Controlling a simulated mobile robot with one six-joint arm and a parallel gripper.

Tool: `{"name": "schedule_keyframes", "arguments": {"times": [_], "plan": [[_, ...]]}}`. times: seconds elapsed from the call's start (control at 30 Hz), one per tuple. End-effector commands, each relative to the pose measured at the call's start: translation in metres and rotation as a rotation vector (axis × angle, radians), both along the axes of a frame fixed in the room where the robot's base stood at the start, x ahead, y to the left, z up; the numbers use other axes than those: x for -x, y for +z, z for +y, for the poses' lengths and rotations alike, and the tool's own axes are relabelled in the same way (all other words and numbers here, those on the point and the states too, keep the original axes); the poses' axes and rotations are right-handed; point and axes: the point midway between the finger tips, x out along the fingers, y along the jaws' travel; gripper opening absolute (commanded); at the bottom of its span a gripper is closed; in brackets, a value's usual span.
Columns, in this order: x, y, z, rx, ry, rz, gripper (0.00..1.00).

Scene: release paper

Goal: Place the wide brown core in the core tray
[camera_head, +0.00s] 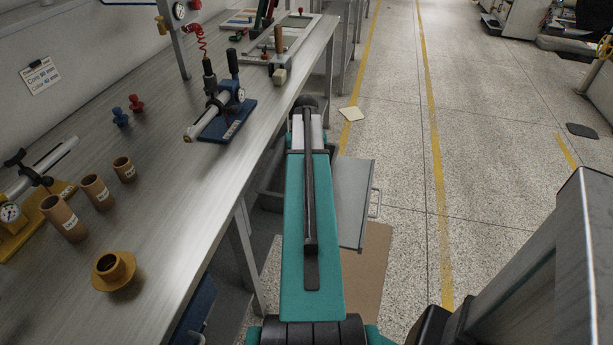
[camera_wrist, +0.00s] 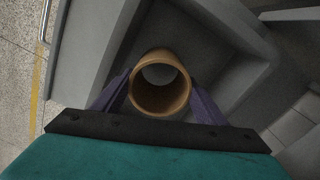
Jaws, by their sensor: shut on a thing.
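The wide brown core (camera_wrist: 160,101) is a hollow tube, held between the two dark purple fingers of my gripper (camera_wrist: 160,82) in the wrist view. I look down through its open end. Below and around it are grey walls and a recess of an open grey compartmented drawer or tray (camera_wrist: 225,65); whether the core touches its floor I cannot tell. In the head view my teal arm hides my gripper and the held core. Part of a grey open drawer (camera_head: 352,205) shows right of the arm, beside the bench.
On the bench (camera_head: 160,170) stand several smaller brown labelled cores (camera_head: 95,190), a flanged orange piece (camera_head: 113,270), a blue-based gauge fixture (camera_head: 228,120), a yellow-based gauge fixture (camera_head: 30,210) and blue and red pegs (camera_head: 121,116). A brown mat (camera_head: 372,265) lies on the floor; open floor extends right.

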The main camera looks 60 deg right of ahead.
Motion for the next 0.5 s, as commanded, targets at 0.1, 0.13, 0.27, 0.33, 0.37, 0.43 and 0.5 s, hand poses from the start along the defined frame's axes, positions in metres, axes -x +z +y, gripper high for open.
{"name": "schedule_keyframes", "arguments": {"times": [0.1,0.13,0.27,0.33,0.37,0.43,0.5], "plan": [[0.000,-0.004,0.000,0.000,0.000,0.000,0.42],[0.000,-0.006,0.000,-0.001,0.000,0.001,0.42],[0.001,-0.019,0.000,-0.002,-0.001,0.001,0.42],[0.001,-0.026,0.000,-0.002,-0.001,0.001,0.42],[0.001,-0.029,0.000,-0.001,-0.001,0.001,0.42],[0.001,-0.035,0.000,-0.001,-0.001,0.001,0.42],[0.001,-0.037,0.000,-0.001,-0.001,0.001,0.42]]}}
